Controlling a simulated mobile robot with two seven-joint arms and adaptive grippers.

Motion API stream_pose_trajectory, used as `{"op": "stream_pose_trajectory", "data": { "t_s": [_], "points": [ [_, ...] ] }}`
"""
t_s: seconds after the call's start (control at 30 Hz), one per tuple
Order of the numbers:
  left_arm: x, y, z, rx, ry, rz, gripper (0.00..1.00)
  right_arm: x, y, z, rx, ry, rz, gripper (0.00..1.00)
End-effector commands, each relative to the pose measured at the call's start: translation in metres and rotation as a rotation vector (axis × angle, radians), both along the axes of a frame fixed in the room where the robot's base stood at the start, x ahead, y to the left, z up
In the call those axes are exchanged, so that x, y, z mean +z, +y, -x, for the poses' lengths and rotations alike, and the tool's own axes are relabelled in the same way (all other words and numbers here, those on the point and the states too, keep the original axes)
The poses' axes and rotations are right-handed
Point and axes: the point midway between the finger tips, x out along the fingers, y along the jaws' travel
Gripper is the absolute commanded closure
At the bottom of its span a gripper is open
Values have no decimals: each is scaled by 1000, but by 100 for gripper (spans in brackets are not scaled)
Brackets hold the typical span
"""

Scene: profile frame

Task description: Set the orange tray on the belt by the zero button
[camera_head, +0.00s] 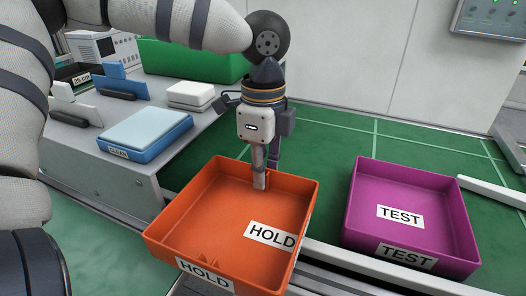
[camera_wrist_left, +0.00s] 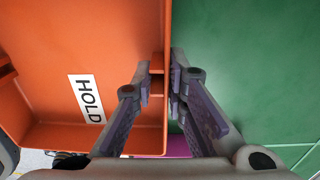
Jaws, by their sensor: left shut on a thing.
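The orange tray (camera_head: 205,208), labelled HOLD on its floor and front, is in the lower middle of the head view. My left gripper (camera_head: 262,178) points down and is shut on its far wall near the right corner. In the left wrist view the fingers (camera_wrist_left: 167,85) straddle that wall, with the orange tray (camera_wrist_left: 95,40) on the left and green surface on the right. The tray overlaps the near rail; I cannot tell whether its underside touches anything. The green belt (camera_head: 340,140) lies behind it. I cannot make out a zero button.
A magenta tray (camera_head: 410,190) labelled TEST stands right of the orange tray. A grey bench (camera_head: 90,150) at left carries a blue block with a pale top (camera_head: 145,130) and a white box (camera_head: 190,95). A white bar (camera_head: 492,192) lies at the right. Green belt behind the trays is clear.

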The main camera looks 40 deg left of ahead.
Motion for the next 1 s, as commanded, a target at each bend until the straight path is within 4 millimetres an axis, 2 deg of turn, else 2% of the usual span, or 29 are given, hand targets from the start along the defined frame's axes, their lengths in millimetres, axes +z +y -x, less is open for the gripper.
{"op": "stream_pose_trajectory", "data": {
  "t_s": [0.53, 1.0],
  "points": [
    [-5, -1, 1, -1, -2, 4, 100, 0, 0, 1, -1, 1, 1, 60],
    [-7, -1, -33, -1, 4, 2, 100, -9, 0, 10, -1, 38, 1, 60]
  ]
}}
